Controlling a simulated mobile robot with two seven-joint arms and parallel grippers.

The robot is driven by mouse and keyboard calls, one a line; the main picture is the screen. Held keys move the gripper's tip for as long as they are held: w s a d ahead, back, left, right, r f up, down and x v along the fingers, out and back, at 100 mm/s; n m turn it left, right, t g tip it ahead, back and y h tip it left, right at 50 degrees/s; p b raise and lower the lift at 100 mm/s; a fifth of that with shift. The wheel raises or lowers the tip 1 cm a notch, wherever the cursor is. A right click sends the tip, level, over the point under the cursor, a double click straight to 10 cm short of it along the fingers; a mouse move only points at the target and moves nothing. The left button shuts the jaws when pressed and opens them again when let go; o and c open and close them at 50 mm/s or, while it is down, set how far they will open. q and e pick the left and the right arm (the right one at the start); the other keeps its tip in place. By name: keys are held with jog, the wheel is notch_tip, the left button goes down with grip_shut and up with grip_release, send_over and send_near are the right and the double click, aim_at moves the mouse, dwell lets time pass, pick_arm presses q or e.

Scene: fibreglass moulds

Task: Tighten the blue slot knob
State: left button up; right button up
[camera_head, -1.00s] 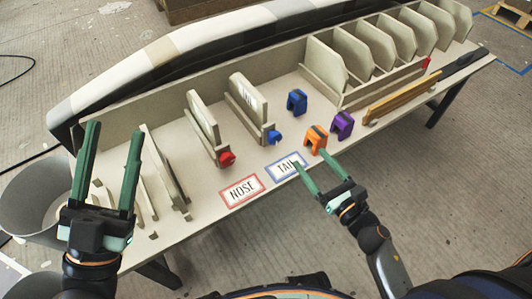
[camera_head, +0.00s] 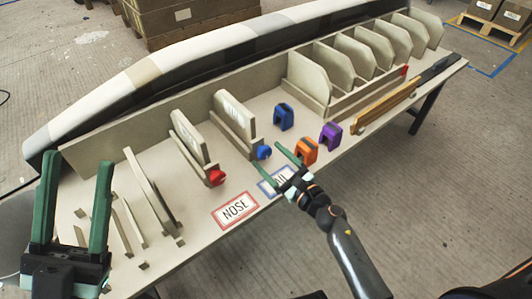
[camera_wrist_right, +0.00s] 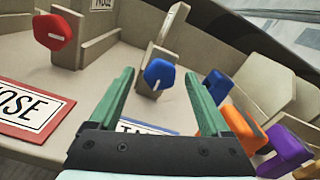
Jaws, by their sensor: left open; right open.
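The blue slot knob (camera_head: 264,152) sits on the front end of a beige slot holder that has an upright panel (camera_head: 234,115) in it. My right gripper (camera_head: 276,156) is open, with its fingers reaching toward the knob. In the right wrist view the blue knob (camera_wrist_right: 159,73) shows between and beyond the two green fingertips (camera_wrist_right: 162,75), with a pale line across its face. No contact with it shows. My left gripper (camera_head: 76,160) is open and empty at the left, above the left end of the table, far from the knob.
A red knob (camera_head: 217,177) is on the neighbouring slot to the left. Blue (camera_head: 284,116), orange (camera_head: 306,150) and purple (camera_head: 331,136) clamps stand close on the right. NOSE (camera_head: 236,210) and TAIL (camera_head: 276,184) labels lie at the table's front edge.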

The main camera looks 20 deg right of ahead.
jog(key=shift+x, duration=1.1)
jog(key=shift+c, duration=0.3)
grip_shut()
